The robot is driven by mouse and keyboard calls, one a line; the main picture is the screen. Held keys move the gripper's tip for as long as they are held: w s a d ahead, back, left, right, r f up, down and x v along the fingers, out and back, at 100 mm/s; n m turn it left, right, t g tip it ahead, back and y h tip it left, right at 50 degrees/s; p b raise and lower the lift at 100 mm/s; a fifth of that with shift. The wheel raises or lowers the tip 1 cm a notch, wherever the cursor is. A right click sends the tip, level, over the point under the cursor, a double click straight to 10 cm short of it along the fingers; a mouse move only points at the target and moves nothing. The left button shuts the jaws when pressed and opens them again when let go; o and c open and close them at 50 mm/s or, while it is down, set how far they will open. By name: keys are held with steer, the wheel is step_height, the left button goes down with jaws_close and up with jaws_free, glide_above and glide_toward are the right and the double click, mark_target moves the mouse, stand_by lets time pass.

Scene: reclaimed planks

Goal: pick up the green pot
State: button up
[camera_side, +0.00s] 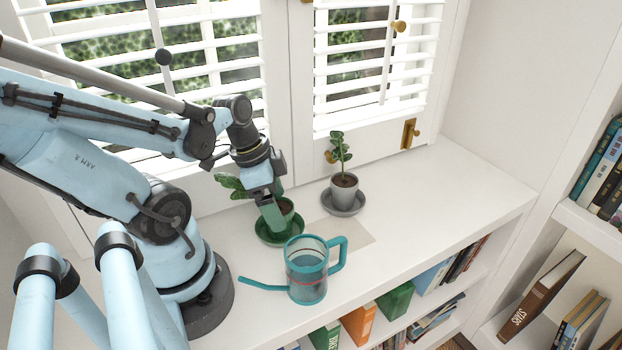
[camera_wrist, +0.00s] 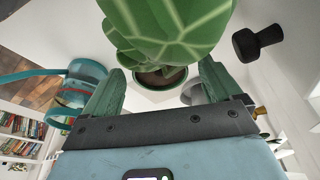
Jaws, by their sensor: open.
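The green pot (camera_side: 290,220) stands on a green saucer (camera_side: 262,236) on the white shelf top, with a broad-leaved plant and brown soil in it. My gripper (camera_side: 272,220) is at the pot in the side view, pointing down and hiding part of it. In the wrist view the green pot (camera_wrist: 163,88) lies ahead, between the two green fingers of my gripper (camera_wrist: 162,82). The fingers are apart, and I cannot tell whether either touches the pot. Large leaves hide much of the view above the pot.
A teal watering can (camera_side: 306,275) stands close in front of the pot, its spout pointing left. A grey pot (camera_side: 344,192) with a small plant sits on a grey saucer to the right. Shuttered windows (camera_side: 372,60) rise behind. The shelf top at right is clear.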

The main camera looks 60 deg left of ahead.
steer(key=shift+x, duration=1.2)
steer(key=shift+c, duration=0.2)
steer(key=c, duration=1.4)
steer(key=shift+r, duration=0.2)
step_height(320, 180, up, 13)
steer(key=shift+f, duration=0.15)
steer(key=shift+f, duration=0.1)
